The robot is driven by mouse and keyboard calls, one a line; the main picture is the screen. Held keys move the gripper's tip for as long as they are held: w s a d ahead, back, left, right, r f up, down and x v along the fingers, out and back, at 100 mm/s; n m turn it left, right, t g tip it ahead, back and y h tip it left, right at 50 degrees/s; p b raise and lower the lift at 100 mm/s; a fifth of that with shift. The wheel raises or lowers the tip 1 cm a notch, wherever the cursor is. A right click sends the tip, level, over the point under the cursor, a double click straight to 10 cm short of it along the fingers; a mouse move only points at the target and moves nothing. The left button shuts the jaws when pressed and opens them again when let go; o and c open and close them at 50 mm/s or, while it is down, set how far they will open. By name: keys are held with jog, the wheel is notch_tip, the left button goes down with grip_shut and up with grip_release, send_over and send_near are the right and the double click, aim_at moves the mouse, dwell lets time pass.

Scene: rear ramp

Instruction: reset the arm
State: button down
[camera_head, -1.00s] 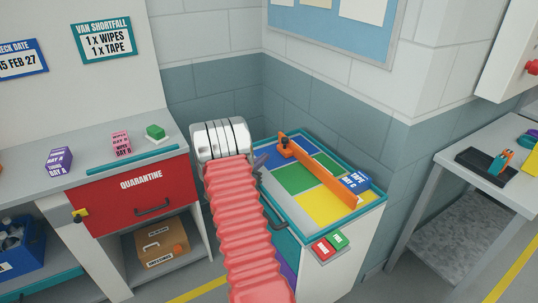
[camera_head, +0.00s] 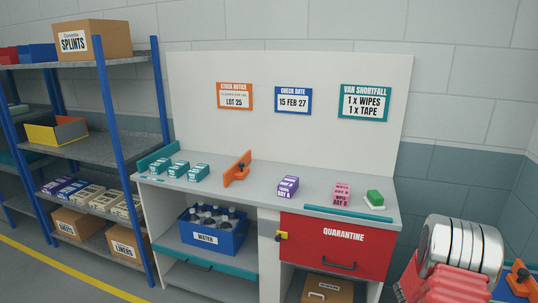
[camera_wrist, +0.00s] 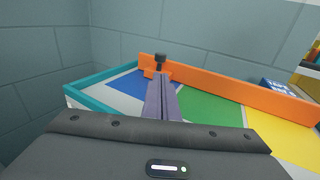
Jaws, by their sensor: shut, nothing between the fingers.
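My gripper (camera_wrist: 160,82) shows in the wrist view as two grey-purple fingers closed together, with nothing between them. The fingers point over a teal-rimmed worktop with blue, green and white patches, close to the near side of an orange bar (camera_wrist: 225,88) with a black knob. I cannot tell whether the fingertips touch anything. In the head view my arm shows at the lower right, with its red sleeve and silver wrist part; the gripper fingers are out of sight there.
In the wrist view a blue tape box (camera_wrist: 278,87) sits behind the bar at the right. In the head view a bench (camera_head: 260,187) holds several small boxes above a red quarantine drawer (camera_head: 335,246). Shelving (camera_head: 85,150) stands at the left.

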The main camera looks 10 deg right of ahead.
jog(key=s+a+r+m+g+y, duration=0.1)
jog(key=s+a+r+m+y, duration=0.15)
jog(key=a+r+m, duration=0.4)
jog(key=s+a+r+m+g+y, duration=0.1)
jog(key=s+a+r+m+y, duration=0.2)
jog(key=a+r, duration=0.6)
jog(key=s+a+r+m+t+y, duration=0.1)
jog(key=s+a+m+t+y, duration=0.1)
jog(key=a, duration=1.1)
jog(key=s+a+r+m+t+y, duration=0.1)
jog(key=s+a+m+t+y, duration=0.2)
jog(key=a, duration=1.1)
jog(key=s+a+r+m+t+y, duration=0.1)
jog(key=s+a+y, duration=0.5)
jog(key=a, duration=0.8)
jog(key=shift+a+m+t+y, duration=0.2)
jog(key=shift+m+t+y, duration=0.25)
jog(key=shift+m+t, duration=0.55)
jog(key=shift+d, duration=0.1)
